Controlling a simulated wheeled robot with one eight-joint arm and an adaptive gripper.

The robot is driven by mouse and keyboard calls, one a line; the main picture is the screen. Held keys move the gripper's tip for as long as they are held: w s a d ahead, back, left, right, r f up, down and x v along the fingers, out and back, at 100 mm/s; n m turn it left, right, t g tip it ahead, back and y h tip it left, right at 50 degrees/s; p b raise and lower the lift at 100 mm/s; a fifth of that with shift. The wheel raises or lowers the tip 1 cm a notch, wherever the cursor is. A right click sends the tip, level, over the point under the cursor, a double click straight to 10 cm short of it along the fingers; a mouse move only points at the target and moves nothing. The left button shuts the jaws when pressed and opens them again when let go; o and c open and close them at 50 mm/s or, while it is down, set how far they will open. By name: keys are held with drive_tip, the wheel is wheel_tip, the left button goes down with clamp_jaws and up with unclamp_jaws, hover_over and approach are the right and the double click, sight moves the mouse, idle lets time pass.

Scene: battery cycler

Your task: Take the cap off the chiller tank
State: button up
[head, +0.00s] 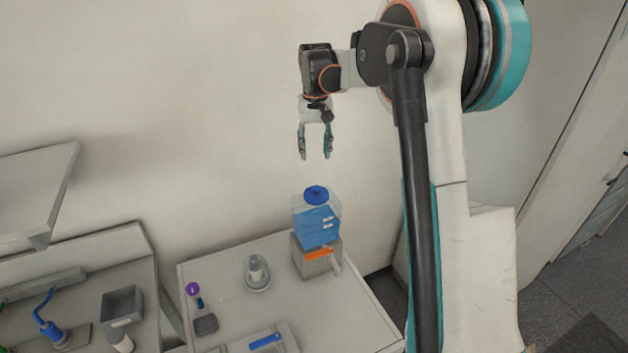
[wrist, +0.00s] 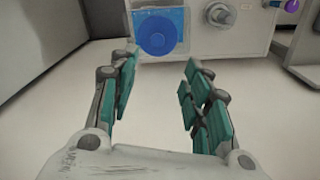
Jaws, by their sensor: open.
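The chiller tank (head: 316,227) is a clear box of blue liquid on a grey base, at the back right of the table in the head view. Its round blue cap (head: 316,194) sits on top. In the wrist view the cap (wrist: 160,34) shows from above, beyond the fingertips and between their lines. My gripper (head: 315,157) points down, above the cap and apart from it. Its teal-padded fingers are open and empty, and they also show in the wrist view (wrist: 160,68).
A wall shelf (head: 35,195) hangs at far left. The space around my gripper is clear.

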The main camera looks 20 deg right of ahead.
hover_over(316, 187)
drive_tip(key=f, duration=0.8)
drive_tip(key=shift+w+d+f+p, duration=0.1)
drive_tip(key=shift+w+f+p, duration=0.15)
drive_tip(key=shift+w+p, duration=0.05)
drive_tip(key=shift+s+f+p, duration=0.2)
drive_tip(key=shift+f, duration=1.15)
drive_tip(key=shift+s+f+p, duration=0.15)
drive_tip(key=shift+f, duration=1.2)
drive_tip(key=c, duration=0.9)
